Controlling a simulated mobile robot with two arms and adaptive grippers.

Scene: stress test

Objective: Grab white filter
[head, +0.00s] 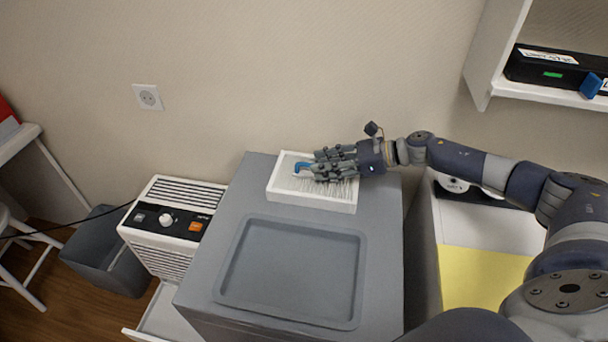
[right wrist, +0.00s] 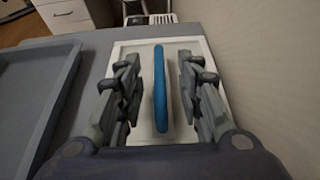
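The white filter (head: 312,202) is a shallow rectangular frame with a pleated face and a blue handle (head: 301,167). It lies on top of a grey cabinet near the wall. My right gripper (head: 318,165) is over the filter, coming from the right. In the right wrist view, the blue handle (right wrist: 160,95) stands between the open fingers of my right gripper (right wrist: 160,66), with a gap on each side. The white filter (right wrist: 142,75) lies below them there. The fingers hide part of the filter. My left gripper is not in view.
The cabinet top has an empty recessed grey tray (head: 292,270) in front of the filter. A white appliance (head: 170,223) with a knob and vents stands left of the cabinet. A grey bin (head: 105,255) is farther left. A wall shelf (head: 545,94) is at the upper right.

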